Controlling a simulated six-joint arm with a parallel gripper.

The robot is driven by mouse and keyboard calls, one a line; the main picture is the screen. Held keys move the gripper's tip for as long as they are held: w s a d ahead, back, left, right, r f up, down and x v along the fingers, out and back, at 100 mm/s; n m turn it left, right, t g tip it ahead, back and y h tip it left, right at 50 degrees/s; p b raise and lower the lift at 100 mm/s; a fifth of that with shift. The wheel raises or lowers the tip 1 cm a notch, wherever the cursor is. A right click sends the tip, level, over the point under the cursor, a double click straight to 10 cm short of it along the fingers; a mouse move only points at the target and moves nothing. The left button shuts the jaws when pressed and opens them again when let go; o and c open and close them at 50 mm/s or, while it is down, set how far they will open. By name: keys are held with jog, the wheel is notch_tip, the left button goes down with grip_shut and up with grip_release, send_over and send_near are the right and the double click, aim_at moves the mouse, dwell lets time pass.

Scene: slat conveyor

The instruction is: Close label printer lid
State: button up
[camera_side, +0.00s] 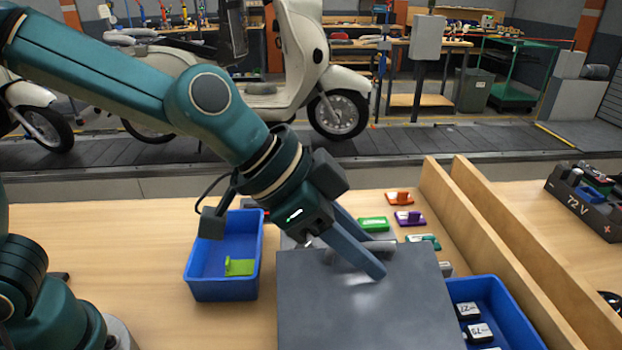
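A large dark grey panel (345,305), which looks like the label printer's lid, stands at the front centre of the bench. It hides most of what lies behind it. A small part of a lighter grey body shows past its upper edge. How far open the lid is cannot be told from this side. My gripper (378,266) reaches down from the upper left to the panel's upper edge. One long blue-grey finger overlaps the panel's top. Whether it touches the panel is unclear.
A blue bin (222,290) with a green piece stands left of the panel. Another blue bin (525,325) with black-and-white items stands right. Several coloured parts, including a green one (374,224), lie behind. A wooden divider (480,235) bounds the right side.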

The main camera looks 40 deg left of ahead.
jog(key=shift+w+a+f, duration=0.25)
jog(key=shift+a+f, duration=0.05)
jog(key=shift+f, duration=0.25)
jog(key=shift+w+a+f, duration=0.25)
jog(key=shift+w+f, duration=0.05)
jog(key=shift+f, duration=0.25)
jog(key=shift+w+a+f, duration=0.25)
jog(key=shift+a+f, duration=0.05)
jog(key=shift+f, duration=0.25)
grip_shut()
jog(key=shift+s, duration=0.1)
jog(key=shift+s+d+f, duration=0.1)
jog(key=shift+f, duration=0.05)
dwell(0.5)
